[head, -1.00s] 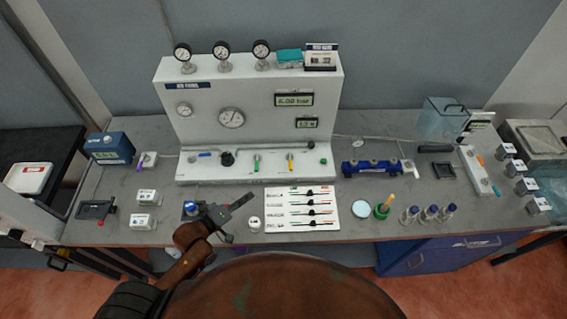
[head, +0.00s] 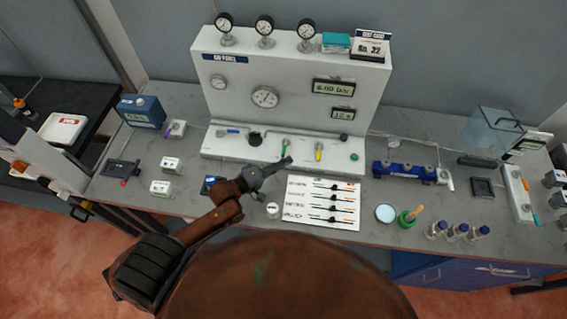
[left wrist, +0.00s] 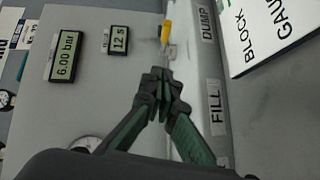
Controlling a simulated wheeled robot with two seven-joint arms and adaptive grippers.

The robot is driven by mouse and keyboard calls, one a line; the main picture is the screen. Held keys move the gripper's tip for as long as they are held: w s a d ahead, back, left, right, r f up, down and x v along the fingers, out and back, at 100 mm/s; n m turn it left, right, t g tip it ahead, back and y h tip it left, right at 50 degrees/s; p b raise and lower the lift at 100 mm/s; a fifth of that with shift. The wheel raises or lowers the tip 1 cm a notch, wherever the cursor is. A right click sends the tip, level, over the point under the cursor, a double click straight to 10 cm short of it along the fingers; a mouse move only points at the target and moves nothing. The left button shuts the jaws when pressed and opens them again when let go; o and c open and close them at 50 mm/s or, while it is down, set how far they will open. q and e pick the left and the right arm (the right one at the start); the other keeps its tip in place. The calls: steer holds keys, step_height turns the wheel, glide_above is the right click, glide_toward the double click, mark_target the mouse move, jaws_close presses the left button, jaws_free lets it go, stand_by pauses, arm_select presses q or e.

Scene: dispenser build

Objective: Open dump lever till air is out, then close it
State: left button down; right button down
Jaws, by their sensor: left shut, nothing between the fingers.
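The white test panel (head: 225,105) stands at the back of the bench and reads 6.00 bar on its upper display. The yellow lever (head: 319,151) is on the panel's base and stands upright. It also shows in the left wrist view (left wrist: 166,32), beside the DUMP label (left wrist: 207,22). A green lever (head: 285,145) is to its left. My left gripper (head: 287,161) is shut and empty, just in front of the green lever. In the left wrist view its fingertips (left wrist: 160,76) point towards the yellow lever, with a gap visible between them. My right gripper is not in view.
A blue manifold block (head: 405,172) stands to the right. The lower display (head: 343,114) reads 12 s. A small white pot (head: 272,210) stands beside the card.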

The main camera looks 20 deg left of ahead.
arm_select(q)
glide_toward(319, 151)
steer(key=w, duration=0.1)
steer(key=w+a, duration=0.1)
steer(key=w, duration=0.1)
steer(key=shift+a+f+p, duration=0.1)
steer(key=shift+a+p, duration=0.1)
steer(key=shift+p, duration=0.1)
steer(key=d, duration=0.3)
steer(key=shift+w+f+p, duration=0.35)
steer(key=shift+w+f, duration=0.05)
steer(key=shift+w+d+f, duration=0.1)
steer(key=shift+d+f, duration=0.05)
steer(key=shift+d, duration=0.25)
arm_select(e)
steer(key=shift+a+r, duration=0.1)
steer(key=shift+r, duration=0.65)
arm_select(q)
steer(key=shift+w+d, duration=0.1)
steer(key=shift+d, duration=0.1)
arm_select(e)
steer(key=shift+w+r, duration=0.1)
arm_select(q)
steer(key=shift+y, duration=0.3)
